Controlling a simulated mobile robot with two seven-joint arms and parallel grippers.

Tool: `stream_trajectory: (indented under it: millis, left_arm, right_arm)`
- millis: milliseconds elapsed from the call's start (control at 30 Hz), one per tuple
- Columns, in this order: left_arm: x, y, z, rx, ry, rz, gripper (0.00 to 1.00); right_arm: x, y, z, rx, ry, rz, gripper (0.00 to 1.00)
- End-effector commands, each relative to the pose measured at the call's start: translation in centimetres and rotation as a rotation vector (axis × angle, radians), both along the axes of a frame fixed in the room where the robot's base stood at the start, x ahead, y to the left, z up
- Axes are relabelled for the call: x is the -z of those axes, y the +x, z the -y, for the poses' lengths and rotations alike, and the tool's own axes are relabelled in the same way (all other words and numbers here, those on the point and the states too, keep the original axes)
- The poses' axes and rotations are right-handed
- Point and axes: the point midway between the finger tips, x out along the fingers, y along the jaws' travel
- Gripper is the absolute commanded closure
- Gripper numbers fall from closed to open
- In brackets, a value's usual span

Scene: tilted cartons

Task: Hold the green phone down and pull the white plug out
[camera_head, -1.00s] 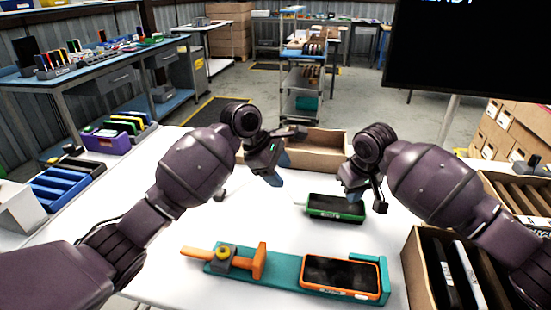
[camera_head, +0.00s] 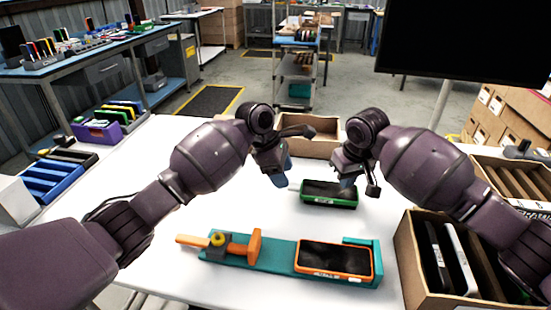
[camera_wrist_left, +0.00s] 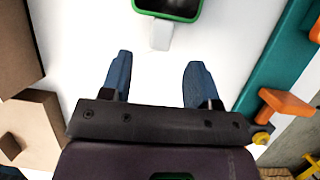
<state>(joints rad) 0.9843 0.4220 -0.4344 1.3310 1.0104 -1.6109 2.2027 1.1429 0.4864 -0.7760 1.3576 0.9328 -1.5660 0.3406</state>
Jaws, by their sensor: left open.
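The green phone (camera_head: 329,203) lies flat on the white table, dark screen up. The white plug (camera_head: 293,187) sits at its left end; it also shows in the left wrist view (camera_wrist_left: 160,36), against the green edge of the phone (camera_wrist_left: 168,15). My left gripper (camera_head: 281,178) is just left of the plug. In the left wrist view its blue fingers (camera_wrist_left: 157,66) are apart with bare table between them, and the plug lies beyond the tips. My right gripper (camera_head: 348,182) is at the phone's far right part; I cannot tell whether it touches, and its finger gap is hidden.
A teal fixture (camera_head: 283,262) with an orange-framed phone (camera_head: 335,260) and an orange clamp (camera_head: 245,247) lies in front. An open cardboard tray (camera_head: 312,148) stands behind. A carton with upright devices (camera_head: 411,255) is at right.

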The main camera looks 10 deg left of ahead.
Motion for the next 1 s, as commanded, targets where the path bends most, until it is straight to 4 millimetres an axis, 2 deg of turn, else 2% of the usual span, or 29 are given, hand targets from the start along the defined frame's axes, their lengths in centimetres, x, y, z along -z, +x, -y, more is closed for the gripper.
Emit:
stream_trajectory:
  millis: [100, 300, 667, 1000]
  left_arm:
    - [1.5, 0.1, 0.6, 0.000, 0.001, -0.001, 0.45]
    - [2.8, 0.2, 1.2, 0.000, 0.000, 0.000, 0.45]
    - [3.2, 0.2, 1.3, 0.000, 0.000, 0.000, 0.45]
    - [3.2, 0.2, 1.3, 0.000, 0.000, 0.000, 0.97]
  right_arm:
    - [0.0, 0.0, 0.0, 0.000, 0.000, 0.000, 1.00]
    - [0.0, 0.0, 0.0, 0.000, 0.000, 0.000, 1.00]
    - [0.0, 0.0, 0.0, 0.000, 0.000, 0.000, 1.00]
    - [0.0, 0.0, 0.0, 0.000, 0.000, 0.000, 1.00]
